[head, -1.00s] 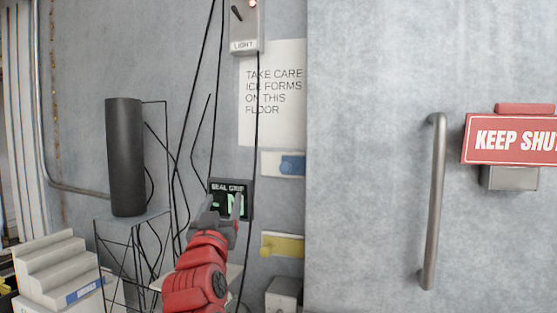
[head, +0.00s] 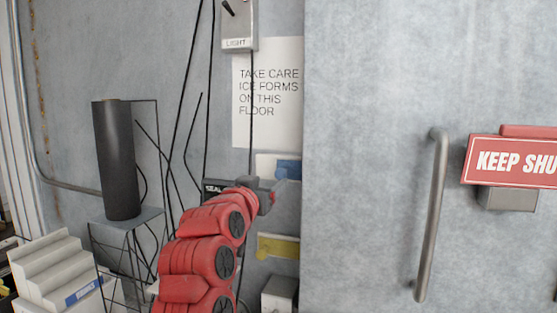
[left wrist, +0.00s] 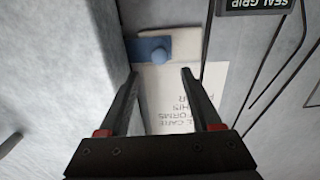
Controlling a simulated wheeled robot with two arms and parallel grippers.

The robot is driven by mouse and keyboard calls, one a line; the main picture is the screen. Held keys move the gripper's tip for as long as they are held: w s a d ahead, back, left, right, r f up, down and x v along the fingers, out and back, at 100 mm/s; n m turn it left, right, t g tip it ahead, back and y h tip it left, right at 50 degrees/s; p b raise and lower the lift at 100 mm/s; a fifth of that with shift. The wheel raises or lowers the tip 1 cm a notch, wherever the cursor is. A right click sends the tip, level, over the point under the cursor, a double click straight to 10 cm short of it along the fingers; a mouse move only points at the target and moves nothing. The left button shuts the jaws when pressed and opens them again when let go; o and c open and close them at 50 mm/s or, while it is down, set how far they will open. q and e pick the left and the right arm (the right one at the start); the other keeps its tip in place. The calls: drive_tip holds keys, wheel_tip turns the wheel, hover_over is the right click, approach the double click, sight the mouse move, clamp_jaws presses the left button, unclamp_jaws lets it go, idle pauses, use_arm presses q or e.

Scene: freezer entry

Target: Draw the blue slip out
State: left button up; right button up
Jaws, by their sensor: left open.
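The blue slip (head: 289,169) sits at the right part of a white holder (head: 265,164) on the grey wall, below the paper notice. My left gripper (head: 268,186) is just below the blue slip in the head view. My right gripper is in neither view.
The seal grip box (head: 211,187) is mostly hidden behind the arm. Black cables hang nearby. A door handle (head: 432,215) and a red sign (head: 515,160) are at the right.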

sight(279, 174)
use_arm(q)
drive_tip(key=p+x, duration=0.3)
drive_tip(key=x, duration=0.3)
drive_tip(key=shift+r, duration=0.2)
drive_tip(key=shift+w+d+f+p, duration=0.15)
drive_tip(key=shift+w+p, duration=0.2)
drive_tip(key=shift+w, duration=0.05)
drive_tip(key=shift+w+d+f+p, duration=0.1)
drive_tip(key=shift+w+p, duration=0.2)
drive_tip(key=shift+w, duration=0.15)
clamp_jaws()
idle(0.4)
